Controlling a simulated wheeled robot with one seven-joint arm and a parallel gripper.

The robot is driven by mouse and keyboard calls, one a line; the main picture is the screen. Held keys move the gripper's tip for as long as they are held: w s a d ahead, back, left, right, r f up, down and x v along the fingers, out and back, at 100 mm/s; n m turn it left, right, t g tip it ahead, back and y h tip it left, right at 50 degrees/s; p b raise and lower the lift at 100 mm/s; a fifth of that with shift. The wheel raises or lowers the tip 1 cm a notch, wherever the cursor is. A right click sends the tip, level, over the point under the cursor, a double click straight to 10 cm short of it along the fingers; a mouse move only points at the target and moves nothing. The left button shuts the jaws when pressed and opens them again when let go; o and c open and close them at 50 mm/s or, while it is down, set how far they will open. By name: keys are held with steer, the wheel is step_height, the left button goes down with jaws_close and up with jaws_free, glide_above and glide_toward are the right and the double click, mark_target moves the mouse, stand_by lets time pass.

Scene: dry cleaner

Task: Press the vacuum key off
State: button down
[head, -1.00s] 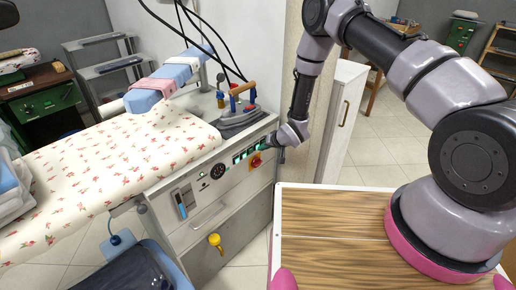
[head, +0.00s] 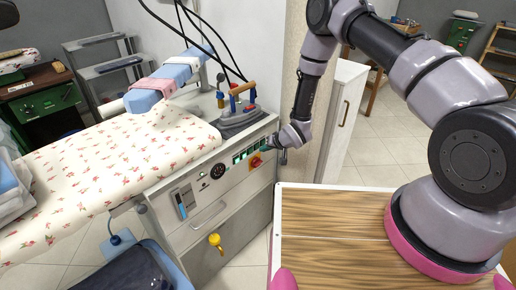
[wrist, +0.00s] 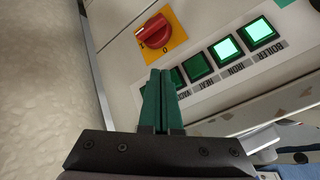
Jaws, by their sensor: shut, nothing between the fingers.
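The iron key (wrist: 226,49) and boiler key (wrist: 259,33) glow bright green. My gripper (wrist: 160,74) is shut and empty, its green fingertips in front of the vacuum key's edge. I cannot tell whether they touch it. In the head view my gripper (head: 272,148) is at the right end of the control panel (head: 215,183).
A red rotary switch (wrist: 153,31) on an orange plate sits close to the key row. A pale wall (wrist: 45,80) stands beside the panel. In the head view an iron (head: 240,117) rests on top of the cabinet, next to the flowered ironing board (head: 110,165).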

steer(key=s+d, duration=0.3)
steer(key=d, duration=0.1)
steer(key=shift+s+d, duration=0.35)
stand_by(0.3)
